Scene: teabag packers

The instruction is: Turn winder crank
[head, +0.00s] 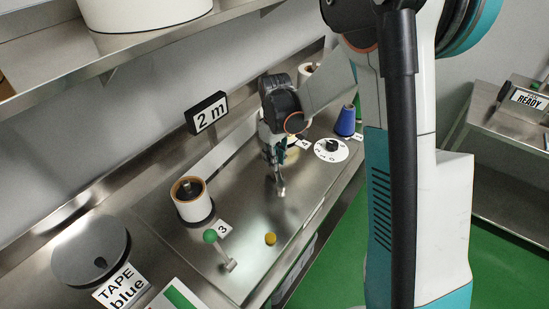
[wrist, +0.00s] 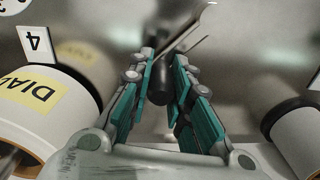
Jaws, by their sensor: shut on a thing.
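The winder crank shows in the wrist view as a black upright handle (wrist: 157,88) and a bare metal crank arm (wrist: 186,34). My gripper (wrist: 160,68) is shut around the black handle, with one teal-padded finger on each side. In the head view my gripper (head: 271,160) points down over the steel worktop, and the end of the metal crank arm (head: 279,188) shows just below it. The gripper hides the handle in the head view.
A white spool (head: 203,207), a green-knobbed lever (head: 210,236) by label 3 and a yellow knob (head: 270,239) stand nearer. A dial (head: 331,151) and blue cone (head: 345,122) lie beyond. A "2 m" sign (head: 207,112) is behind. A DIAL-labelled cylinder (wrist: 62,112) is close left.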

